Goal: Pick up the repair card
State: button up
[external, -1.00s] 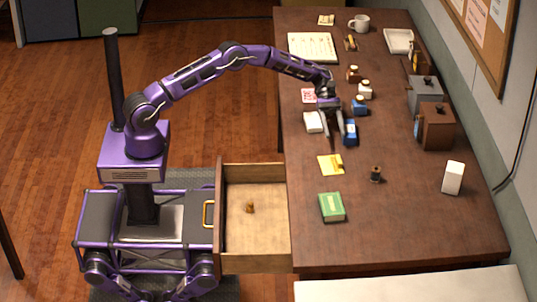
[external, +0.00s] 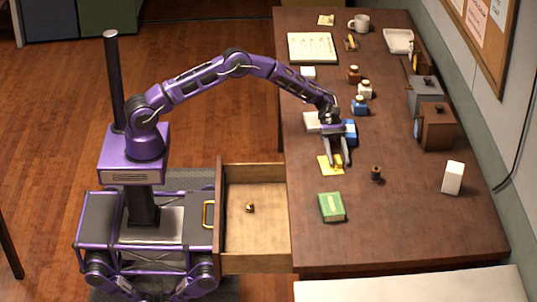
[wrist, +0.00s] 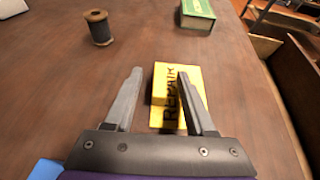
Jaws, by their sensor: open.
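The yellow repair card (external: 323,168) lies flat on the brown table, between the green book and the blue box. In the wrist view its dark lettering shows on the card (wrist: 163,90). My gripper (external: 339,164) is open and points down over the card; it also shows in the wrist view (wrist: 160,72). There the right finger overlaps the card and hides part of it, and the left finger is left of the card. Nothing is between the fingers but the view of the card and table. Whether the fingertips touch the table cannot be told.
A green book (external: 332,207) lies near the card. A dark spool (external: 376,174) stands to the right, with a white block (external: 453,177) further right. Several small bottles and a blue box (external: 349,132) are behind my gripper. An open drawer (external: 254,265) juts out left.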

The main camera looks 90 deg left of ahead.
grip_shut()
dwell(0.3)
